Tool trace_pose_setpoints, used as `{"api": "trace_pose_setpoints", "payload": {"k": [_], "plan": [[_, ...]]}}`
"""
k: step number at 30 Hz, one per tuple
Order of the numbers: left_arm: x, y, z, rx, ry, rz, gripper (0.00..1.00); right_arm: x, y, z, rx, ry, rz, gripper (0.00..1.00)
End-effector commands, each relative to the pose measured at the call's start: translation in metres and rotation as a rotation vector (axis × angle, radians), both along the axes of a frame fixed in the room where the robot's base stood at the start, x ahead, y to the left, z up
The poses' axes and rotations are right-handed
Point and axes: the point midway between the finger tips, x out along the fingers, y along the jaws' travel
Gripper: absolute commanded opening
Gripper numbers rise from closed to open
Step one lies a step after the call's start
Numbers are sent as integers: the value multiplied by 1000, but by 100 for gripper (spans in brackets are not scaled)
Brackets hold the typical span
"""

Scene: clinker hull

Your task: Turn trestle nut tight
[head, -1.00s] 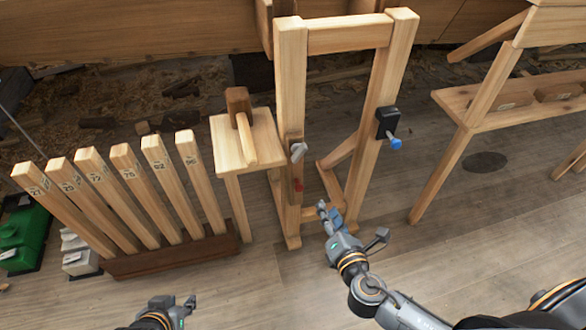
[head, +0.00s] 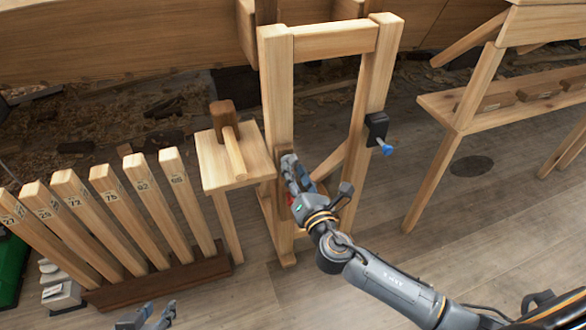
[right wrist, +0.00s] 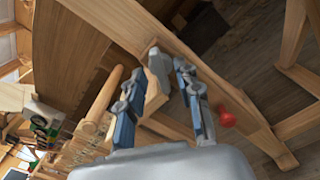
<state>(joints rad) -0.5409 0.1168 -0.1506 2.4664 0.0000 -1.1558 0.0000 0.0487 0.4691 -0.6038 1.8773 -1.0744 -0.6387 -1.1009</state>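The wooden trestle frame (head: 278,100) stands upright in the middle of the head view. My right gripper (head: 296,175) is in front of its left post and hides the grey nut there. In the right wrist view, the grey nut (right wrist: 156,58) shows by a pale wooden piece (right wrist: 156,88), beyond and between the spread fingers of my right gripper (right wrist: 162,85). I cannot tell whether a finger touches it. A red knob (right wrist: 227,117) is just right of the fingers. My left gripper (head: 150,314) is low at the left, fingers apart and empty, partly cut off by the frame.
A mallet (head: 228,140) lies on a small wooden stand (head: 212,165) left of the trestle. Numbered posts (head: 110,200) stand in a rack further left. A black block with a blue knob (head: 385,148) is on the right post. A bench (head: 450,103) stands at right.

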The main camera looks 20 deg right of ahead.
Motion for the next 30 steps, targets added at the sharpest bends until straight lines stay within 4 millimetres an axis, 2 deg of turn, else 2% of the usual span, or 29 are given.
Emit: {"api": "trace_pose_setpoints", "payload": {"k": [6,14,15,20,30], "plan": [[8,-3,5,-11,-48,-4,34,17,1,0,1,0,1,34],[9,-3,6,-11,-52,-4,34,18,1,0,1,1,1,34],[9,-3,6,-11,-52,-4,34,18,1,0,1,1,1,32],[9,-3,6,-11,-51,-4,34,18,1,0,1,1,1,0],[9,-3,6,-12,-54,-4,34,18,0,0,16,1,0,0]]}}
